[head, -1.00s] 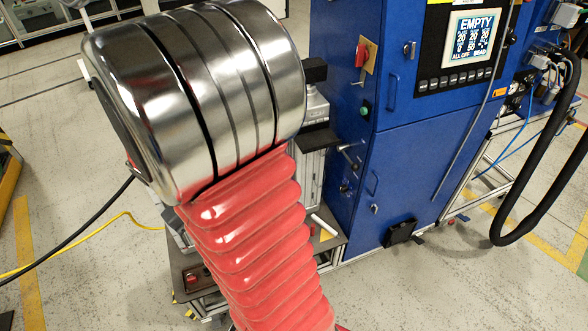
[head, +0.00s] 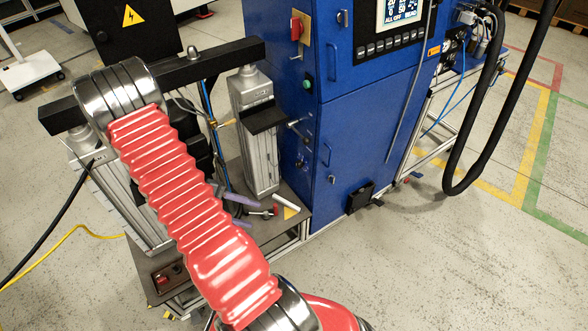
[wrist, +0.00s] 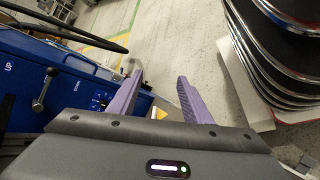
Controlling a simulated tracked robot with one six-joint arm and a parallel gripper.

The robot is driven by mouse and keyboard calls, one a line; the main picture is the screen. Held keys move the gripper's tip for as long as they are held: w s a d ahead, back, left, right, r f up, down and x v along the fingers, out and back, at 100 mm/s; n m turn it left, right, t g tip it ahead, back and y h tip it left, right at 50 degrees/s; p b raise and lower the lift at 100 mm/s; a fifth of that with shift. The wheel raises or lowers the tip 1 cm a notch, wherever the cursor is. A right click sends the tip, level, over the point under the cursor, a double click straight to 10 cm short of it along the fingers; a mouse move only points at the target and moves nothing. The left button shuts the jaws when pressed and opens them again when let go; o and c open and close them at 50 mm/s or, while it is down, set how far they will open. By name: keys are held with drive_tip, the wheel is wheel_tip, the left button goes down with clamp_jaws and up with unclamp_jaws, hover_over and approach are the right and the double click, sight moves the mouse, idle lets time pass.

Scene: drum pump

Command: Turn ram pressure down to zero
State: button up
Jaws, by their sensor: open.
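My gripper (wrist: 157,80) is open, its two purple fingers apart with nothing between them. In the head view the gripper (head: 242,208) is partly hidden behind my red arm, low and left of the blue cabinet (head: 345,130). On the cabinet's near face, a small dark control (head: 300,163) sits below a lever (head: 298,127). I cannot tell whether it is the ram pressure control, and no reading is legible. The wrist view shows the black-ball lever (wrist: 44,90) beside "UP" and "DOWN" lettering, and a small control area (wrist: 100,101) beyond the left finger.
A green button (head: 307,84) and red switch (head: 296,29) sit higher on the cabinet. A metal ram column (head: 254,145) stands close left of the cabinet, under a black crossbar (head: 210,62). A black hose (head: 474,120) hangs at right. Floor in front of the cabinet is clear.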

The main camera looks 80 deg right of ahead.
drive_tip(key=s+d+f+m+g+h, duration=0.1)
drive_tip(key=s+d+f+g+h, duration=0.15)
drive_tip(key=s+d+f, duration=0.35)
drive_tip(key=m+t+h, duration=0.3)
drive_tip(key=m+h, duration=0.3)
drive_tip(key=h, duration=0.3)
approach(297, 166)
drive_tip(key=v, duration=0.5)
drive_tip(key=shift+r, duration=0.15)
drive_tip(key=x, duration=1.3)
drive_tip(key=shift+s+d, duration=0.2)
drive_tip(key=shift+d, duration=0.05)
drive_tip(key=c, duration=1.1)
